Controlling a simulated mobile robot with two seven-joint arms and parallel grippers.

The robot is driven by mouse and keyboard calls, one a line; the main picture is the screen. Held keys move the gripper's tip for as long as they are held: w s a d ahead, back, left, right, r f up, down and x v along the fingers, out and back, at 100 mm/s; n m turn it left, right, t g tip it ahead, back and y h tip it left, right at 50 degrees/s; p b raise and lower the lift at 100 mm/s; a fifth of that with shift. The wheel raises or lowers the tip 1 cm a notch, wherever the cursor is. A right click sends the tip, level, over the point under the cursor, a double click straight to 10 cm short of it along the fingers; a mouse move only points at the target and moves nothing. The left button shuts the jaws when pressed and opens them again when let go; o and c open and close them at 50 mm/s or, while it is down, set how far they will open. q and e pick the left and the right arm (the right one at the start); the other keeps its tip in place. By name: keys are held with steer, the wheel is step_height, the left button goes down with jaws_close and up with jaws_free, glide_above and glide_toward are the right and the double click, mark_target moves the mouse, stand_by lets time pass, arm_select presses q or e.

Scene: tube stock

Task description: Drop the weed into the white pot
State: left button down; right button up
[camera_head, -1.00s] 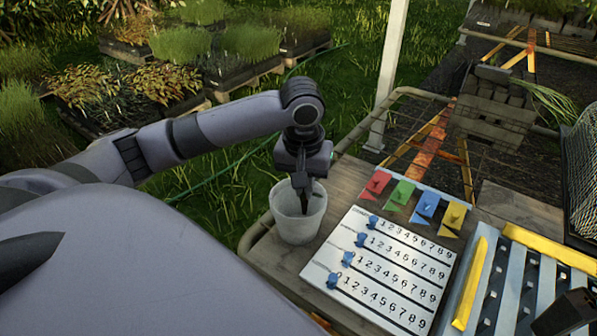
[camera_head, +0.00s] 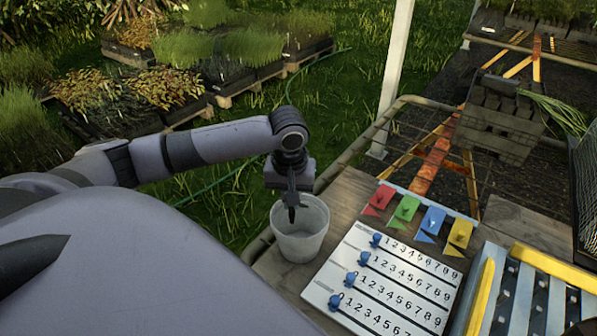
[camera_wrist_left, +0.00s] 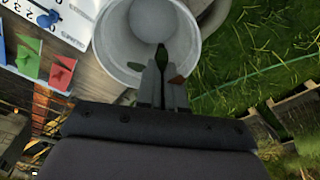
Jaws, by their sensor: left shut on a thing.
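The white pot (camera_head: 300,248) stands upright on the wooden table's near left corner. Its open mouth and pale inside also show in the left wrist view (camera_wrist_left: 118,45). My left gripper (camera_head: 292,212) points down at the pot's mouth, and its fingertips overlap the opening in the head view. In the left wrist view the fingers (camera_wrist_left: 162,72) are closed together near the rim. My right gripper is not in view.
A white number board (camera_head: 385,280) with blue sliders lies right of the pot. Red, green, blue and yellow flags (camera_head: 430,222) stand behind it. A rack with yellow bars (camera_head: 550,267) is at the right. Grass lies beyond the table's left edge.

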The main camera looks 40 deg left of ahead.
arm_select(q)
steer(key=shift+f, duration=0.2)
steer(key=c, duration=1.2)
jaws_free()
steer(key=r, duration=0.7)
steer(key=shift+s+d, duration=0.25)
steer(key=shift+s, duration=0.1)
